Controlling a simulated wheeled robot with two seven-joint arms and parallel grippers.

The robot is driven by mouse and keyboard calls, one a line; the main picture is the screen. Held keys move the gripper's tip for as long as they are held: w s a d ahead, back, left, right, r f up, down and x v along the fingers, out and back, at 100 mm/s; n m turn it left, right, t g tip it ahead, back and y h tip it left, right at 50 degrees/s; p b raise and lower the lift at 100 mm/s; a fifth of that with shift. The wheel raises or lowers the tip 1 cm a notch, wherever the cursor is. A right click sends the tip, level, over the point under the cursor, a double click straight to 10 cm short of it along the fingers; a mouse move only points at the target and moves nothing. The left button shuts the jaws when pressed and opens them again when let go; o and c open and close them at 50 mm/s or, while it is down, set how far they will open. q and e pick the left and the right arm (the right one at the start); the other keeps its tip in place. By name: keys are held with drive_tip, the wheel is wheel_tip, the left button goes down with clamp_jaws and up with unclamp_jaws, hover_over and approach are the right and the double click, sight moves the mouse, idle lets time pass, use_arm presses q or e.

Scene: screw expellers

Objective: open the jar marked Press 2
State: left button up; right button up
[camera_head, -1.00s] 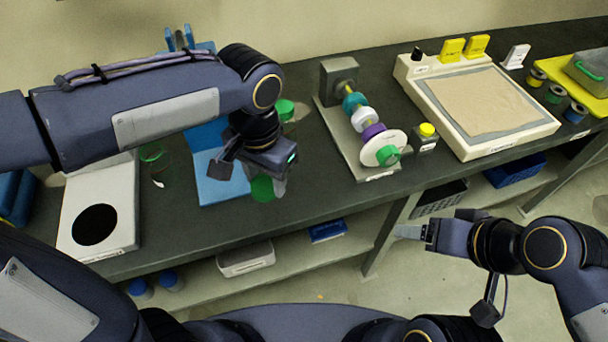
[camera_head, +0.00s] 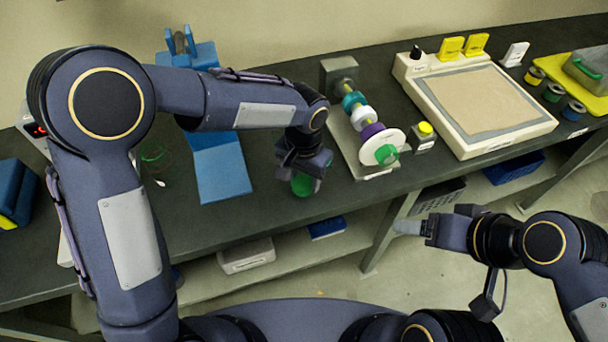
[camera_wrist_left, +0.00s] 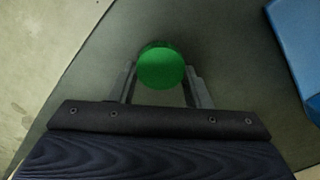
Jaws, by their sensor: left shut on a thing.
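My left gripper (camera_head: 303,176) is over the bench, left of the roller stand, shut on a round green lid-like piece (camera_head: 303,188). In the left wrist view, the green piece (camera_wrist_left: 160,70) sits between the two fingers. I cannot tell whether a jar body is under it. No Press 2 marking can be read. The place where another green-topped jar stood is now behind my left arm. My right gripper (camera_head: 412,229) hangs in front of the bench, apart from everything; its finger gap cannot be made out.
A screw assembly (camera_head: 371,130) on a grey stand is just right of my left gripper. A small yellow-capped jar (camera_head: 425,138) and a cream tray unit (camera_head: 483,110) stand further right. A blue stand (camera_head: 222,172) and a green-rimmed glass (camera_head: 155,158) are left. The bench's front edge is close.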

sight(304, 181)
use_arm(q)
drive_tip(key=shift+f, duration=0.1)
drive_tip(key=o, duration=0.6)
drive_tip(key=shift+f, duration=0.1)
drive_tip(key=o, duration=0.5)
wheel_tip(304, 181, up, 13)
drive_tip(key=shift+f, duration=0.2)
